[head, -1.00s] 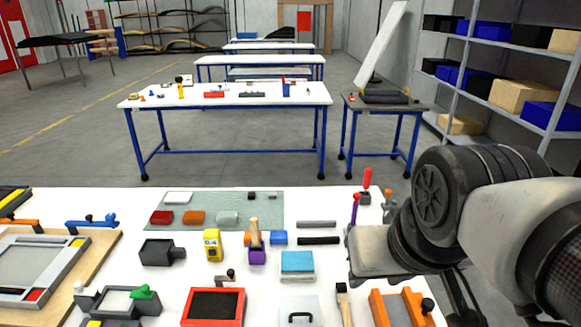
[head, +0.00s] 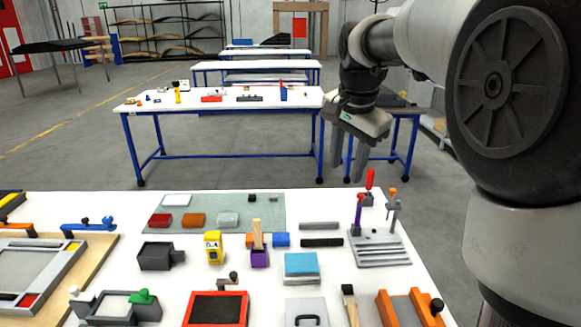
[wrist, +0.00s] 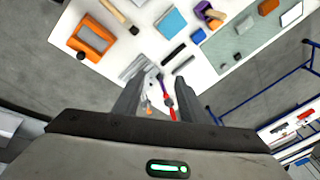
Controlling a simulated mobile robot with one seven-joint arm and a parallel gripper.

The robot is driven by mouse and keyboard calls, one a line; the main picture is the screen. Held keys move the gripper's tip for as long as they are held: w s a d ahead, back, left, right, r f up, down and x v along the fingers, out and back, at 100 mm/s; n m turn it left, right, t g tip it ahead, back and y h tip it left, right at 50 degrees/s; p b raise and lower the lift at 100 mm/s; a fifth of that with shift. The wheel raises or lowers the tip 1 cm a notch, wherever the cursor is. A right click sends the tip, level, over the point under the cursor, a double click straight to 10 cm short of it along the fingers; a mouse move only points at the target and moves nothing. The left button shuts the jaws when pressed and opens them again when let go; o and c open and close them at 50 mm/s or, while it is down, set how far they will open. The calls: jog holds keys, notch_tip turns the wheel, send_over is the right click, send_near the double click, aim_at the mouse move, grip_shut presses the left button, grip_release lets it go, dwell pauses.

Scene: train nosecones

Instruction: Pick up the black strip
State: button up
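The black strip (head: 322,242) lies flat on the white table, just in front of a similar grey strip (head: 319,225). In the wrist view the black strip (wrist: 173,55) shows beyond my fingertips, with the grey strip (wrist: 184,65) beside it. My gripper (head: 349,170) is raised above the far right side of the table, well apart from the strip, fingers pointing down. In the wrist view my gripper (wrist: 158,88) is open, with nothing held between its fingers.
A grey slotted holder (head: 380,248) with upright red, purple and orange-handled tools stands right of the strips. A blue block (head: 281,240) is left of the black strip, and a blue-topped block (head: 301,266) is in front. A green mat (head: 240,205) lies behind left.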

jog(key=w+f+m, duration=0.3)
jog(key=w+f, duration=0.3)
jog(key=w, duration=0.2)
jog(key=m+g+h+b, duration=0.1)
jog(key=m+g+b, duration=0.15)
jog(key=m, duration=0.35)
send_over(322, 239)
jog(key=shift+t, duration=0.25)
jog(key=f, duration=2.5)
jog(key=shift+s+a+f+b, duration=0.15)
jog(key=shift+s+f+b, duration=0.15)
jog(key=shift+f, duration=0.1)
jog(key=shift+w+f, duration=0.1)
jog(key=shift+f, duration=3)
grip_shut()
